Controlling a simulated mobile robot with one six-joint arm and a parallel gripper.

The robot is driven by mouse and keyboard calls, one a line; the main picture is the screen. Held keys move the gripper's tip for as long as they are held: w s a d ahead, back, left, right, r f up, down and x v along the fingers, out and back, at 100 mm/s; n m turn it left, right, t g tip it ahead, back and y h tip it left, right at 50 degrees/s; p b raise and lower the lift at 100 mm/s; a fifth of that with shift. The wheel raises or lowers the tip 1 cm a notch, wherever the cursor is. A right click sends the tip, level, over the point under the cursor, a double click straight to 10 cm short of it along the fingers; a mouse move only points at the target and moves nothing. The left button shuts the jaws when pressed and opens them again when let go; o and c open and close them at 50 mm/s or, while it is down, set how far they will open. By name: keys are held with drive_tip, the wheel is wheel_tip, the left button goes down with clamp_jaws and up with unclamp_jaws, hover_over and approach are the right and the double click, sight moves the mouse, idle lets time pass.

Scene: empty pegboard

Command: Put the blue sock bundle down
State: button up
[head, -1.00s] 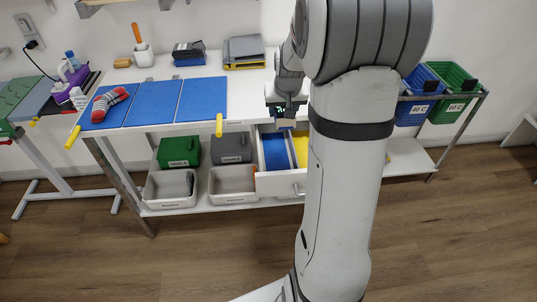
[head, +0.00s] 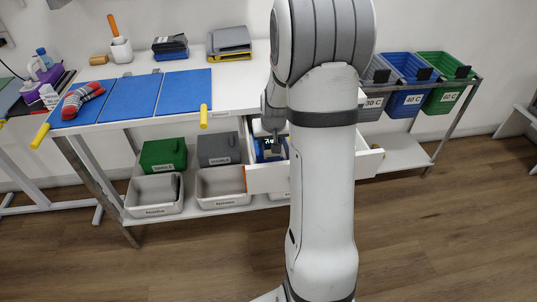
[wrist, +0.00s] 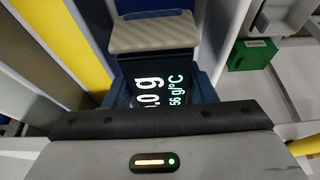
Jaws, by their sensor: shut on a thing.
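My gripper (head: 270,152) reaches down into the left part of the open drawer (head: 258,180). It is shut on the blue sock bundle (wrist: 206,90), whose dark blue edges show on both sides of a lit display (wrist: 165,88) in the wrist view. A pale ribbed finger pad (wrist: 153,32) lies beyond it. The bundle is mostly hidden behind my gripper in the head view. Whether it touches the drawer floor, I cannot tell. A yellow strip (wrist: 65,40) of the drawer shows at left in the wrist view.
Green bin (head: 163,155) and grey bin (head: 219,149) stand on the shelf left of the drawer. A striped red-grey sock (head: 83,98) lies on blue mats (head: 132,98) on the tabletop. Blue (head: 408,100) and green (head: 446,98) bins hang at right.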

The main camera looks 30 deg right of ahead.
drive_tip(key=shift+f, duration=2.7)
drive_tip(key=shift+f, duration=0.1)
drive_tip(key=shift+f+b, duration=0.15)
drive_tip(key=shift+b, duration=0.25)
drive_tip(key=o, duration=1)
